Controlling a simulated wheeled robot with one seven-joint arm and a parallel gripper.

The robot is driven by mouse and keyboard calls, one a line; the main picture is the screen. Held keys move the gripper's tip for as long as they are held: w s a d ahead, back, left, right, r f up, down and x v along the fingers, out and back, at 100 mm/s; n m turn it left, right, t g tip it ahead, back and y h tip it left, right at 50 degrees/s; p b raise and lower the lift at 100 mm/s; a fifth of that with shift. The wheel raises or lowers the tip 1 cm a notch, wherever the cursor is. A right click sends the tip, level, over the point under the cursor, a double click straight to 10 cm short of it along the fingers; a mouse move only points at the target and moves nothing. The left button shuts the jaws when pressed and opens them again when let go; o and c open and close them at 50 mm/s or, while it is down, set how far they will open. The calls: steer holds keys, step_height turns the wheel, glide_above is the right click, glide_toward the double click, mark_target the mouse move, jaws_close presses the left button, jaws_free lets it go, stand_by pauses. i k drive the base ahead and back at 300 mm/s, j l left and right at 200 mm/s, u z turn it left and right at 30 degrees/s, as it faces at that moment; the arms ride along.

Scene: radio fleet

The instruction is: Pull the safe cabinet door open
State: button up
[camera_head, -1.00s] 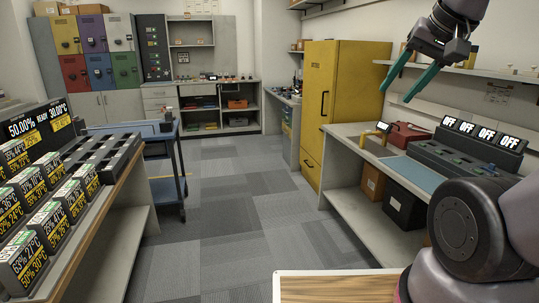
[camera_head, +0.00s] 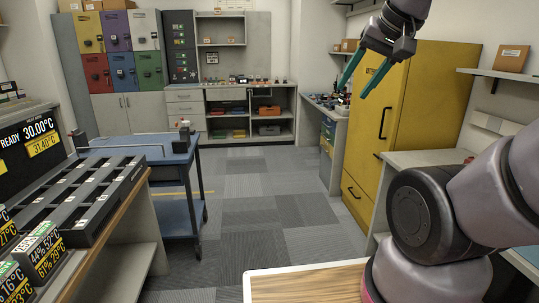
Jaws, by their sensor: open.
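The tall yellow safe cabinet (camera_head: 418,95) stands on the right side of the room. Its door is shut and carries a black vertical handle (camera_head: 384,123). A lower yellow drawer front shows beneath the door. My gripper (camera_head: 352,93) hangs at the upper right with its two green fingers apart and pointing down to the left. It is empty. In the picture it overlaps the cabinet's upper left edge, and I see no contact with the handle. My forearm hides part of the cabinet's top.
A blue cart (camera_head: 170,170) stands left of the aisle. A charger bench with a black rack (camera_head: 85,195) is at the near left. A grey bench (camera_head: 425,160) adjoins the cabinet on the right. My wooden-topped base fills the bottom middle. The carpeted aisle (camera_head: 260,190) is clear.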

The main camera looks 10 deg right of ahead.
mark_target(373, 122)
steer(key=i+z, duration=0.2)
steer(key=i, duration=0.6)
steer(key=i+j+z, duration=0.15)
steer(key=i, duration=0.65)
steer(key=i+l+z, duration=0.2)
steer(key=i+z, duration=0.6)
steer(key=i+l, duration=0.2)
steer(key=i+z, duration=0.05)
steer(key=i, duration=0.05)
